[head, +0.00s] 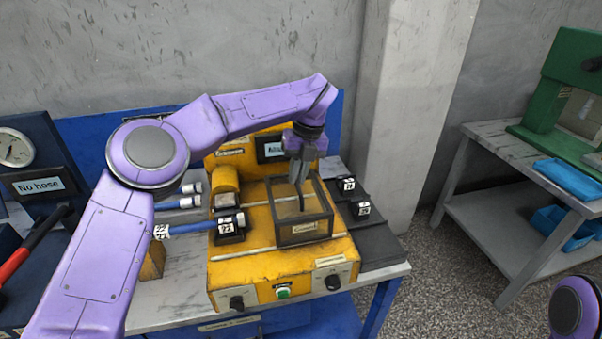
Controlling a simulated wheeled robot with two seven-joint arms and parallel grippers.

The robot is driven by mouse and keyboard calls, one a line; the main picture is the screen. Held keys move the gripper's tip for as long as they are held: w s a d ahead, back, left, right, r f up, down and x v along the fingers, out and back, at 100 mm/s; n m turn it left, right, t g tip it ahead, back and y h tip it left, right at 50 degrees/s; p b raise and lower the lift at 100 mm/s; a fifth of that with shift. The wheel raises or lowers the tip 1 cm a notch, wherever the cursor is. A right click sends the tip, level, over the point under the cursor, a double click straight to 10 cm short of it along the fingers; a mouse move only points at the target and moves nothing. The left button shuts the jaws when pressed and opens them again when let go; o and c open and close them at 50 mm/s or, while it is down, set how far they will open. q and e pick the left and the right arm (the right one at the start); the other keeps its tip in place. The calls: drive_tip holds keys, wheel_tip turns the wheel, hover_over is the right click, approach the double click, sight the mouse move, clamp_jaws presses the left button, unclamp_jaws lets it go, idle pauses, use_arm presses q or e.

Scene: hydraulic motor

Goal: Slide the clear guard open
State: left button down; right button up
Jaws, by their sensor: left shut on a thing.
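The clear guard (304,228) is a see-through box with dark edges. It sits on the right part of the top of a yellow machine (240,270), over pale rails. My left gripper (301,190) reaches down at the guard from behind and above, its fingers closed around a dark upright piece, apparently the guard's handle. The exact contact is small and partly hidden by the fingers. My right gripper is out of view; only a purple part of my right arm shows at the bottom right corner.
A block marked 27 (230,226) with a blue hose stands left of the guard. Black blocks (360,209) stand to its right on a dark plate. Knobs and a green button (283,292) are on the machine's front. A gauge panel (35,165) is at far left.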

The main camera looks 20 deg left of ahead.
sight(306, 191)
use_arm(q)
drive_tip(key=c, duration=1.2)
unclamp_jaws()
drive_tip(key=shift+o, duration=0.2)
wheel_tip(306, 191, up, 10)
drive_tip(key=w+d+p, duration=0.1)
drive_tip(key=p, duration=0.1)
drive_tip(key=shift+d+r+p, duration=0.15)
drive_tip(key=shift+d+p, duration=0.1)
drive_tip(key=shift+p, duration=0.05)
drive_tip(key=shift+w, duration=0.15)
